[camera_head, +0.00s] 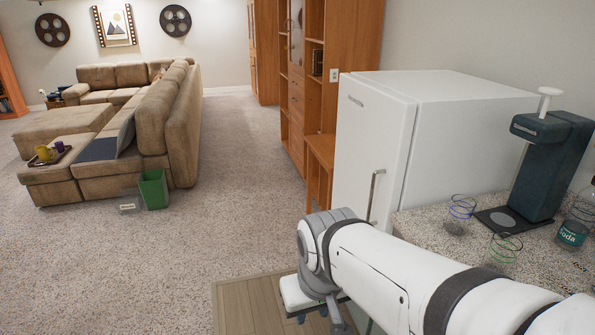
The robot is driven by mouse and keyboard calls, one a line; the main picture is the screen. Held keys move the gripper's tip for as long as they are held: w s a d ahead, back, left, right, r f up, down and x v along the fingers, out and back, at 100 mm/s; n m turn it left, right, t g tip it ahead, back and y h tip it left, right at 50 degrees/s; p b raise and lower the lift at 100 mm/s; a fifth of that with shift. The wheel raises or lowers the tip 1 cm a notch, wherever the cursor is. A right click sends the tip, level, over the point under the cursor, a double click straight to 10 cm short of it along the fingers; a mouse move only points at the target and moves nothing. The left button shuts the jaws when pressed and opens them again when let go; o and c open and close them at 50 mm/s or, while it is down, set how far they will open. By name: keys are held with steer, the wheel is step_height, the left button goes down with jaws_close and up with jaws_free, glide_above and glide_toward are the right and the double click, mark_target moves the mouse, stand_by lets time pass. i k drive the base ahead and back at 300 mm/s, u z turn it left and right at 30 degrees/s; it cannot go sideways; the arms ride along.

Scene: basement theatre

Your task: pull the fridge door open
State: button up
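The white fridge (455,92) stands against the right wall. Its door (365,135) faces left and looks closed, flush with the body. A slim metal bar handle (375,195) runs vertically near the door's edge on the counter side. The handle's lower end and the lower door are hidden behind my arm. My gripper (318,312) shows only in part at the bottom of the view, below my wrist and left of and lower than the handle. It appears apart from the handle. Its fingers are too hidden to tell whether they are open or shut.
A counter (440,225) beside the fridge holds a soda machine (540,165), two wire-like glasses (460,212) and a soda bottle (575,225). A wooden cabinet (320,150) stands beyond the fridge.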

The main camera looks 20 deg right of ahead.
mark_target(374, 125)
steer(key=z, duration=0.05)
steer(key=i, duration=0.95)
steer(key=z, duration=0.2)
